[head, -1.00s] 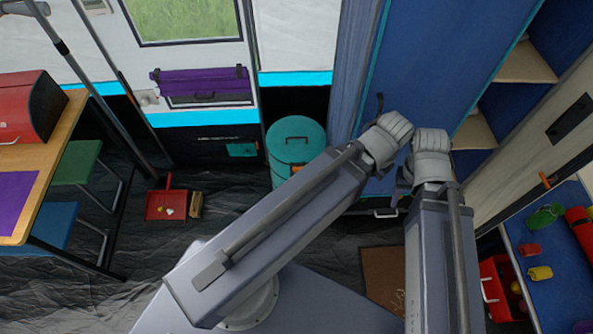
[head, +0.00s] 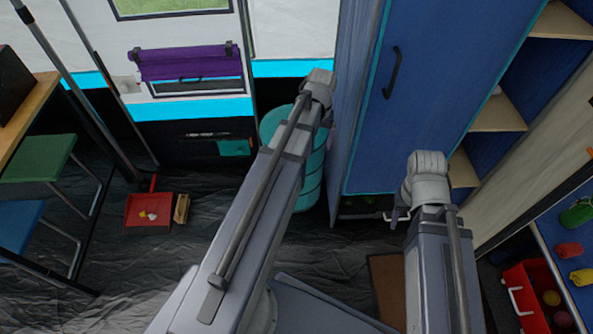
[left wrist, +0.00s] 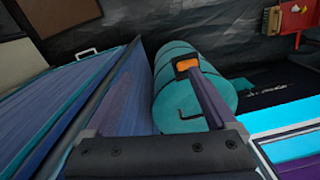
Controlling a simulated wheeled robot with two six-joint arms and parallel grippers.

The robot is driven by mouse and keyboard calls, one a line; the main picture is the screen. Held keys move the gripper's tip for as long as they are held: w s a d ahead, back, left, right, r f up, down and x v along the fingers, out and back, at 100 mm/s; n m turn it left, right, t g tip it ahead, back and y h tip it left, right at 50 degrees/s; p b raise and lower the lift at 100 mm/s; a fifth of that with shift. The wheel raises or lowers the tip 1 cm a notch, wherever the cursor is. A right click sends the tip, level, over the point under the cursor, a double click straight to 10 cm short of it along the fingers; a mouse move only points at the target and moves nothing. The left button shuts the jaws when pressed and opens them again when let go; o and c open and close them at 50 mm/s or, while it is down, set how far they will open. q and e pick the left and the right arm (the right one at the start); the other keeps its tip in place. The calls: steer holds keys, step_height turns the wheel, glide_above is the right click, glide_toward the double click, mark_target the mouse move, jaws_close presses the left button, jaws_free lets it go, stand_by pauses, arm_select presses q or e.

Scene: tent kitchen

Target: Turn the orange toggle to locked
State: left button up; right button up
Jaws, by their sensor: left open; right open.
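A small orange piece (head: 590,152), which may be the toggle, shows only as a sliver at the right edge of the head view, by the pale panel (head: 535,185). Its setting cannot be read. My left gripper (head: 318,78) is open and empty above the teal bin (head: 311,185), left of the blue cabinet and far from that piece.
The tall blue cabinet (head: 430,110) has a dark handle and open shelves (head: 500,115) on its right. A red crate (head: 515,300) stands at the lower right by a blue surface (head: 560,265).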

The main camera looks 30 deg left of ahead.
arm_select(q)
steer(key=shift+n, duration=0.9)
steer(key=a+f+b, duration=0.1)
steer(key=a, duration=0.1)
steer(key=w+a+f+b, duration=0.1)
steer(key=a+f, duration=0.1)
steer(key=a+f+b, duration=0.1)
steer(key=a+f, duration=0.1)
steer(key=shift+w+a+f, duration=0.25)
steer(key=shift+w, duration=0.15)
steer(key=shift+a+f+b, duration=0.1)
steer(key=shift+a+b, duration=0.25)
steer(key=shift+a, duration=0.1)
step_height(320, 180, down, 8)
steer(key=b, duration=0.8)
arm_select(e)
step_height(320, 180, down, 14)
steer(key=shift+r, duration=0.2)
arm_select(q)
steer(key=shift+c, duration=0.2)
arm_select(e)
steer(key=shift+d, duration=0.1)
arm_select(q)
steer(key=c, duration=1.3)
steer(key=shift+c, duration=0.2)
